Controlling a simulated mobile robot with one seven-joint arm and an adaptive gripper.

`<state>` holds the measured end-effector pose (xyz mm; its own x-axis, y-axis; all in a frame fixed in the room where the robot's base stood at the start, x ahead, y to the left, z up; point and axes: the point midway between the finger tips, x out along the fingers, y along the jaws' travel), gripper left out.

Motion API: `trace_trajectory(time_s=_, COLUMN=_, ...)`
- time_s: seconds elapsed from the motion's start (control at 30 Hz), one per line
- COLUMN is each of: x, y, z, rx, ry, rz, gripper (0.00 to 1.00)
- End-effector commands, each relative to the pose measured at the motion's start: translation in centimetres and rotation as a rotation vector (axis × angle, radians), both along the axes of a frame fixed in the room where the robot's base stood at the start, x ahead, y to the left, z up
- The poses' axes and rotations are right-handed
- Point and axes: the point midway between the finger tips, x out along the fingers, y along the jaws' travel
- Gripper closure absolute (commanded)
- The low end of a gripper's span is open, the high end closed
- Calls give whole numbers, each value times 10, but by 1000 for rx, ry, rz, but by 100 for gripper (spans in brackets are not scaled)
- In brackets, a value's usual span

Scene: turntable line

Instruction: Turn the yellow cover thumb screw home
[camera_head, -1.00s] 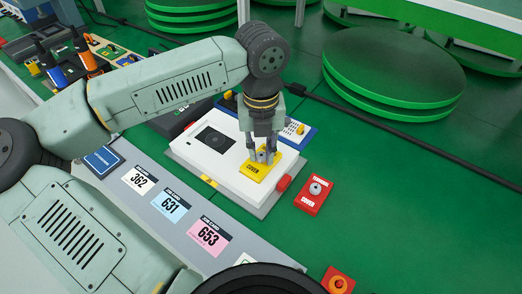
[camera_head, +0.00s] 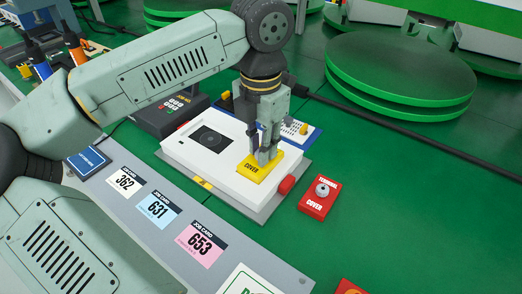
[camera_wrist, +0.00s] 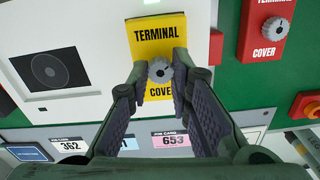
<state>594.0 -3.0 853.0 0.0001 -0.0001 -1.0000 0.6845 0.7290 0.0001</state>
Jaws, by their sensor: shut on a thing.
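The yellow terminal cover (camera_head: 259,166) lies on the right part of the white unit (camera_head: 216,153). In the wrist view the yellow cover (camera_wrist: 155,38) carries the words TERMINAL COVER, and its grey knurled thumb screw (camera_wrist: 160,71) has a dark mark on its face. My gripper (camera_head: 265,158) points down over the cover. Its two fingertips (camera_wrist: 160,78) are closed on either side of the thumb screw. In the head view the fingers hide most of the screw. I cannot tell how deep the screw sits.
A red terminal cover (camera_head: 318,198) with its own knob lies to the right. A red button (camera_head: 286,185) sits at the unit's right edge. Job cards (camera_head: 158,207) lie on the grey strip in front. A dark keypad box (camera_head: 172,112) and a blue board (camera_head: 302,132) stand behind. Green table is clear at right.

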Motion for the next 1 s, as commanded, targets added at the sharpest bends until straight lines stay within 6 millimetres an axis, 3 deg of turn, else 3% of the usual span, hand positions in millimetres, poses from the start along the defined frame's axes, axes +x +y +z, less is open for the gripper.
trace_trajectory(time_s=0.33, x=0, y=0, z=0, rx=1, ry=1, rz=-135, gripper=100)
trace_trajectory(time_s=0.87, x=0, y=0, z=0, rx=1, ry=1, rz=-155, gripper=100)
trace_trajectory(time_s=0.9, x=0, y=0, z=0, rx=1, ry=1, rz=-155, gripper=79)
trace_trajectory(time_s=1.0, x=0, y=0, z=0, rx=1, ry=1, rz=-155, gripper=72)
